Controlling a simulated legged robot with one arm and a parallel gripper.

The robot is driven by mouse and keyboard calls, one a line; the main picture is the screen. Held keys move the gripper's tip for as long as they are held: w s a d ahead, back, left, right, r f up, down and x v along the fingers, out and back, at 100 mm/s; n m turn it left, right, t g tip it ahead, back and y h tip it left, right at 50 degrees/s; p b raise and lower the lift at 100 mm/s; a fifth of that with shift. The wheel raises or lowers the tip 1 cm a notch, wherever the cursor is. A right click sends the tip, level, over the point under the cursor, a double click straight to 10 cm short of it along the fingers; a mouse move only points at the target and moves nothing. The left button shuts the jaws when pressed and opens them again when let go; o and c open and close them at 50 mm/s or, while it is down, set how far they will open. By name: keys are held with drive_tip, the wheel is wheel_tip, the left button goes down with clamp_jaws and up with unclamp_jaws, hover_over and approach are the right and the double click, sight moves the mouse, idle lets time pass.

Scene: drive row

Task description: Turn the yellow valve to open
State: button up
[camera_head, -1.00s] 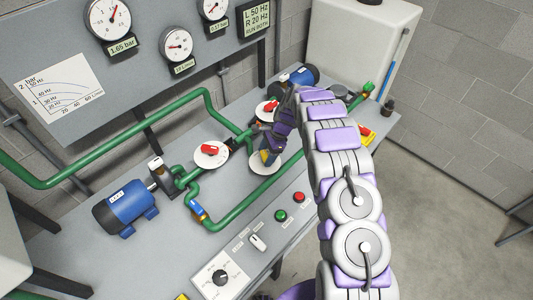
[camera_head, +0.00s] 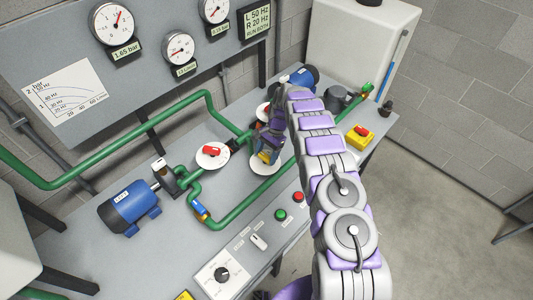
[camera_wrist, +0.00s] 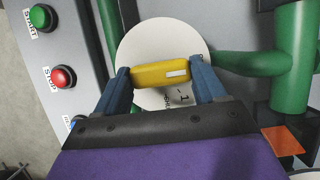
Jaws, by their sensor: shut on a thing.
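The yellow valve handle (camera_wrist: 160,74) lies across a round white disc (camera_wrist: 150,38) in the wrist view. My gripper (camera_wrist: 163,80) has one blue finger at each end of the handle and is shut on it. In the head view my gripper (camera_head: 267,148) reaches down over the white disc (camera_head: 266,168) on the green pipework. The handle is mostly hidden there by the gripper. Part of the marking on the disc shows below the handle in the wrist view.
A red valve handle (camera_head: 211,151) sits on another white disc to the left. Green pipes (camera_head: 245,213) run around the valve. A blue motor (camera_head: 128,205) stands at left. Green (camera_wrist: 41,17) and red (camera_wrist: 61,76) buttons lie beside the gripper. A yellow box with a red button (camera_head: 361,134) is at right.

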idle(0.3)
drive_tip(key=o, duration=1)
drive_tip(key=shift+a, duration=0.1)
drive_tip(key=shift+o, duration=0.2)
drive_tip(key=p+v, duration=0.1)
drive_tip(key=v, duration=1.1)
drive_tip(key=shift+a, duration=0.1)
